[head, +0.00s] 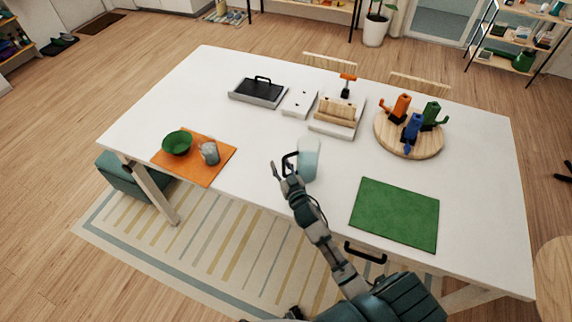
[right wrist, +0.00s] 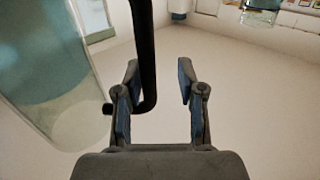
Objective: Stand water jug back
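The water jug (head: 307,158) is a pale, see-through vessel with a black handle on its left side. It is on or just above the white table, in front of the wooden block; whether it touches the table is unclear. My right gripper (head: 283,172) is at the handle side of the jug. In the right wrist view my right gripper (right wrist: 158,85) has its fingers apart. The black handle (right wrist: 146,60) shows between them, nearer the left finger, and the jug body (right wrist: 45,65) fills the left side. My left gripper is not visible.
A green mat (head: 395,213) lies bare right of the jug. An orange mat (head: 190,173) at left holds a green bowl (head: 177,142) and a grey mug (head: 209,152). A black tray (head: 258,91) and a round board (head: 408,146) with cactus-like figures stand farther back.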

